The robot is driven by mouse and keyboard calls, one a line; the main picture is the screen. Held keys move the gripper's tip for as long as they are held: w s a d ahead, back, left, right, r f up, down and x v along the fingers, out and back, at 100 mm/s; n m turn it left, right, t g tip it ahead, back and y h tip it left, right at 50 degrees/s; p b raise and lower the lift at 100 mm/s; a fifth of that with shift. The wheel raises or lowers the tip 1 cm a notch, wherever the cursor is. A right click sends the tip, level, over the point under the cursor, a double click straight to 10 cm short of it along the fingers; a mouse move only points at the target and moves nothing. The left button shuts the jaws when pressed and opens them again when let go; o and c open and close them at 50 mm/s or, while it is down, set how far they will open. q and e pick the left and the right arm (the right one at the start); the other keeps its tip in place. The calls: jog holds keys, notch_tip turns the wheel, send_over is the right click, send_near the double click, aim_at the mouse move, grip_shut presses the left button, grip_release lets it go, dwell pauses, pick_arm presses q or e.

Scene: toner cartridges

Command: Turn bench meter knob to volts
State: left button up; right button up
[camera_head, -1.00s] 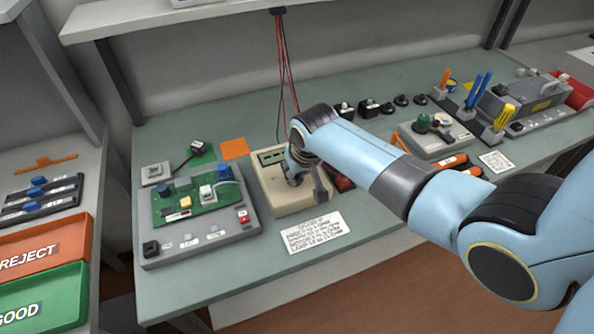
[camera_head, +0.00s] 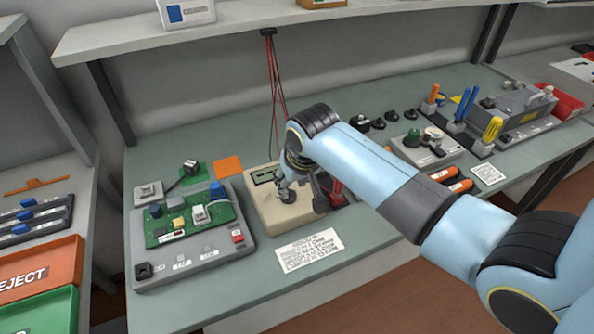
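The bench meter (camera_head: 268,207) is a beige box with a dark display strip at its back left, standing on the green bench top. Red and black leads hang behind it. My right gripper (camera_head: 303,195) points down over the meter's front face, its two dark grey fingers spread apart. The left finger is over the face, by a small grey round part that may be the knob; the other is near the right edge. The gripper and wrist hide much of the face, so the knob's setting and any contact cannot be read. My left gripper is out of view.
A grey test fixture with a green circuit board (camera_head: 190,222) stands left of the meter. A white text card (camera_head: 309,249) lies in front. Orange REJECT (camera_head: 40,275) and green bins are far left. Screwdrivers and a grey tool block (camera_head: 520,108) are at the back right.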

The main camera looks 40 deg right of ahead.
jog(key=v, duration=0.7)
jog(key=shift+s, duration=0.1)
